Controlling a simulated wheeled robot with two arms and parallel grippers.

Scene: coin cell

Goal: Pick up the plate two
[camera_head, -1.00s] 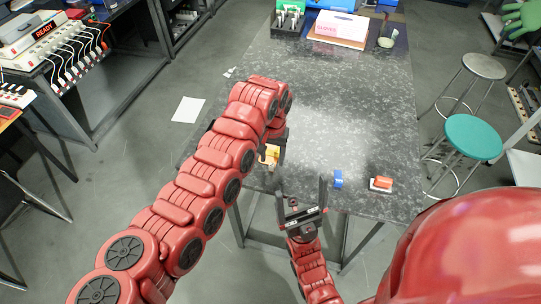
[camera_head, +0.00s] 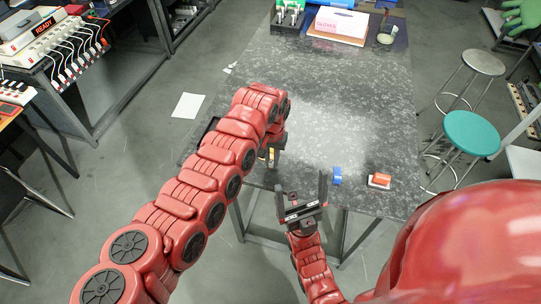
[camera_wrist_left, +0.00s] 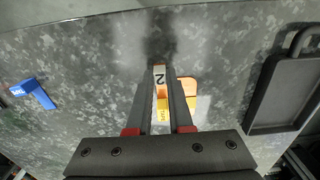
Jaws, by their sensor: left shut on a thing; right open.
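An orange piece (camera_wrist_left: 188,86) shows just behind the fingers, partly hidden. In the head view, my left gripper (camera_head: 270,158) is at the table's near left edge, mostly hidden by its own arm. My right gripper (camera_head: 302,198) is open and empty in front of the table's near edge.
A blue block (camera_head: 337,176) and an orange piece on a white base (camera_head: 380,180) lie at the near right of the speckled table (camera_head: 345,120). A black tray (camera_wrist_left: 288,92) lies beside the left gripper. The table's middle is clear; boxes (camera_head: 340,24) stand at the back.

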